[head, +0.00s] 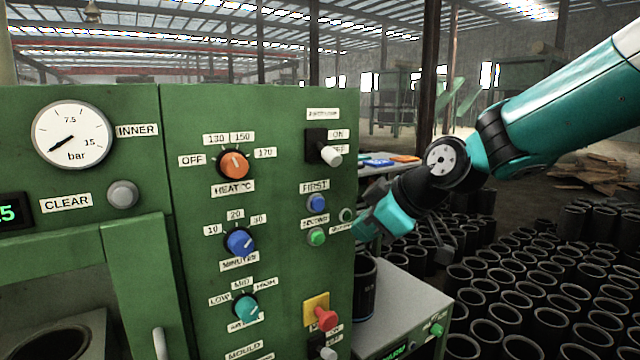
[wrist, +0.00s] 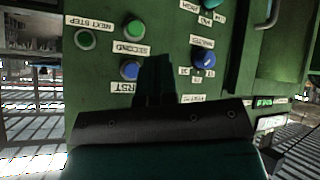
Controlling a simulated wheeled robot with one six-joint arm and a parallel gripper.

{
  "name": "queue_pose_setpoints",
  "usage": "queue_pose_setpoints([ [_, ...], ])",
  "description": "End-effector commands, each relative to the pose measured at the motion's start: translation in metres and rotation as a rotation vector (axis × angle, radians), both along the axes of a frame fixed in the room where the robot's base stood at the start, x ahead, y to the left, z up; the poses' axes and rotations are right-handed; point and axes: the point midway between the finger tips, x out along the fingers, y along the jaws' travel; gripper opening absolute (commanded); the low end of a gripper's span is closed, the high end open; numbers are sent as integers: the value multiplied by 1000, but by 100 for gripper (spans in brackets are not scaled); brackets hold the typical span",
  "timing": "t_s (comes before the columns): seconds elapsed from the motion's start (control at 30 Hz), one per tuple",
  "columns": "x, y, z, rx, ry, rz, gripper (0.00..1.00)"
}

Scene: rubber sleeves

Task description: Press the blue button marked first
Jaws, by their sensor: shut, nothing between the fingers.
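The blue button (head: 317,203) sits on the green panel under the label FIRST, above a green button (head: 316,237) labelled SECOND. In the wrist view the panel appears upside down. There the blue button (wrist: 130,70) shows just left of the dark fingers of my gripper (wrist: 156,62). The fingers are together, empty and pointed toward the panel. The blue button is uncovered in both views; I cannot tell the fingers' distance from the panel. In the head view my teal wrist is right of the panel's edge, and the fingertips are hard to make out.
A white-handled switch (head: 329,154) is above the button and a red knob (head: 326,318) below. Blue MINUTES knob (head: 240,242) is to the left. A round NEXT STEP button (wrist: 85,39) is near the panel edge. Many black sleeves (head: 540,270) stand at right.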

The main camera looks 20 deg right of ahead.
Motion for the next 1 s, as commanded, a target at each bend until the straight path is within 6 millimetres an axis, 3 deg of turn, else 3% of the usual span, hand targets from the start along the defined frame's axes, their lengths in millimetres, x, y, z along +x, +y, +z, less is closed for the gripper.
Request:
queue_pose_setpoints([
  [0.47,6,0,1,-3,-6,2,0],
  [1.0,71,21,1,-3,-6,2,0],
])
